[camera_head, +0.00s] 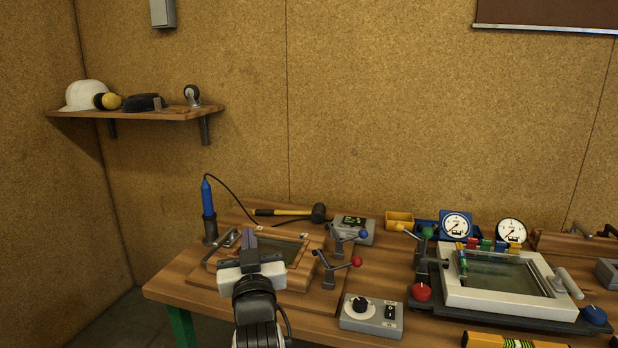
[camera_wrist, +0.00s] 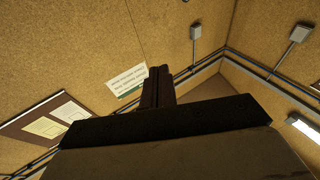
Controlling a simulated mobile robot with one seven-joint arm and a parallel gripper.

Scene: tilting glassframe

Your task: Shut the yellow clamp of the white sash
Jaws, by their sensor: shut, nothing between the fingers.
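The white sash (camera_head: 452,285) lies tilted slightly on a dark base at the right of the bench in the head view. A dark clamp stands at its left rear side. Its lever ends in a yellow knob (camera_head: 402,228) that points up and to the left, away from the sash. A green knob (camera_head: 428,232) is close beside it, and which dark parts belong to which knob is hard to tell. My gripper (camera_head: 249,236) is shut and empty, over the wooden frame at the left, well apart from the yellow knob. The wrist view shows its fingers (camera_wrist: 158,86) together against the walls.
Clamps with a blue knob (camera_head: 364,234) and a red knob (camera_head: 357,262) stand between my gripper and the sash. A grey control box (camera_head: 371,315) is at the front. A red ball (camera_head: 422,292) and two gauges (camera_head: 456,225) are near the sash.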

